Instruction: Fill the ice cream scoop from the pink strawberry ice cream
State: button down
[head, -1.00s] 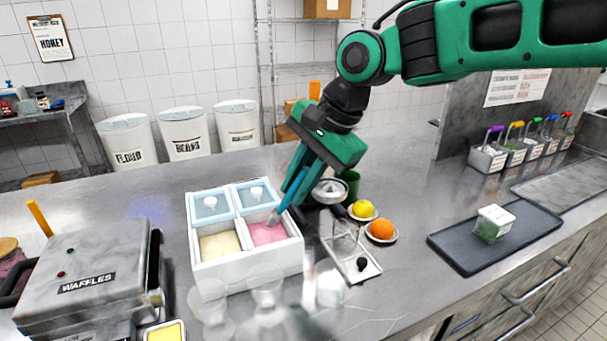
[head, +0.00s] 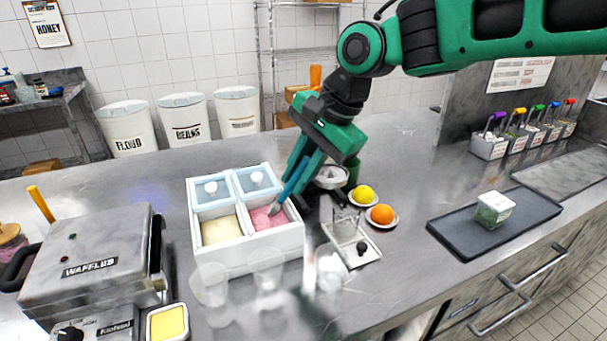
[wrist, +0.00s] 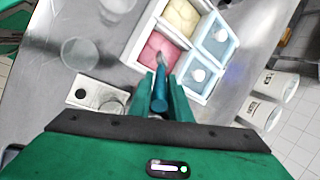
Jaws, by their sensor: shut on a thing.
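The pink strawberry ice cream (head: 264,218) fills the front right compartment of a white tub box (head: 246,259). It also shows in the wrist view (wrist: 158,52). My gripper (head: 299,178) is shut on the blue-green handle of the ice cream scoop (head: 288,188). In the wrist view the scoop (wrist: 160,88) points away from the jaws (wrist: 160,105), its metal head over the strawberry compartment. The scoop head meets the pink surface in the head view. I cannot tell how much ice cream is in it.
Pale yellow ice cream (head: 221,230) fills the neighbouring compartment, with two blue lids (head: 212,193) behind. Clear cups (head: 210,285) stand in front. A glass on a metal tray (head: 350,243), a lemon (head: 364,194) and an orange (head: 382,214) are to the right. A waffle maker (head: 95,270) is left.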

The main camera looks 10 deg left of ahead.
jog(key=shift+f, duration=0.55)
dwell(0.4)
jog(key=shift+s+a+f, duration=0.1)
jog(key=shift+a+f, duration=0.05)
jog(key=shift+a, duration=0.4)
dwell(0.3)
jog(key=shift+a+r, duration=0.2)
jog(key=shift+a, duration=0.5)
jog(key=shift+r, duration=0.1)
dwell(0.3)
notch_tip(320, 180, up, 9)
dwell(1.1)
